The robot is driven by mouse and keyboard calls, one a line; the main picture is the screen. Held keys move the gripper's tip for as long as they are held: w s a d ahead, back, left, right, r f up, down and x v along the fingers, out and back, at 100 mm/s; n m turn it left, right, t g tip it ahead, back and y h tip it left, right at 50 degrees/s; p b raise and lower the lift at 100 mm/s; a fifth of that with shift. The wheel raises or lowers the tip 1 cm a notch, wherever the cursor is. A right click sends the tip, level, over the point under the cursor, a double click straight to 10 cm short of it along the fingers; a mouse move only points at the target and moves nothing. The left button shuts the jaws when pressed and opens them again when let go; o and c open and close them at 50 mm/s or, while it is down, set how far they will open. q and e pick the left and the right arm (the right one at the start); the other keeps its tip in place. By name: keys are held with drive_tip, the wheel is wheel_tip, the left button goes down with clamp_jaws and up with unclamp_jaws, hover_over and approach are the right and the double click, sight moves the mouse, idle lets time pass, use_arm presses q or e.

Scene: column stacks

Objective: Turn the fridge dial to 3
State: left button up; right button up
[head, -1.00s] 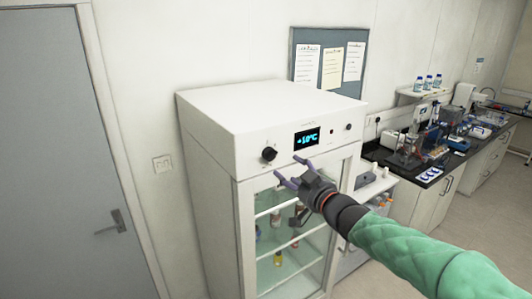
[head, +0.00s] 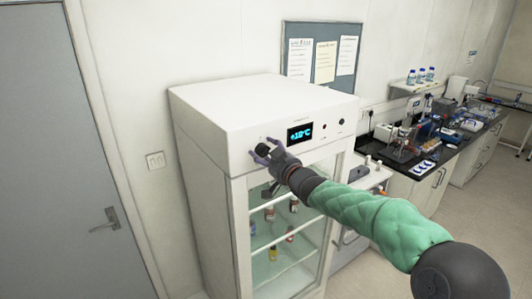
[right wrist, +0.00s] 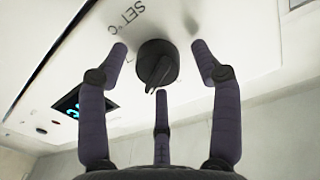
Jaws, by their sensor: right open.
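The fridge (head: 210,100) is a white cabinet with a glass door and a control panel along its top front. Its black dial (right wrist: 157,64) sits below the printed "SET °C" in the right wrist view, with its ridged grip toward the lower edge. My right gripper (head: 260,148) is open at the dial. In the right wrist view its purple fingers stand on either side of the dial with gaps, and a third finger is below it. The numbers around the dial are mostly hidden or unreadable. The display (head: 300,133) glows blue, reading about +10°C. My left gripper is out of view.
Bottles (head: 270,214) stand on shelves behind the fridge's glass door. A grey door (head: 70,150) is at the left. A black-topped bench (head: 400,160) with lab equipment runs along the right. A notice board (head: 321,48) hangs behind the fridge.

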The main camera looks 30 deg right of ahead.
drive_tip(key=c, duration=1.1)
drive_tip(key=shift+r, duration=0.1)
drive_tip(key=shift+c, duration=0.2)
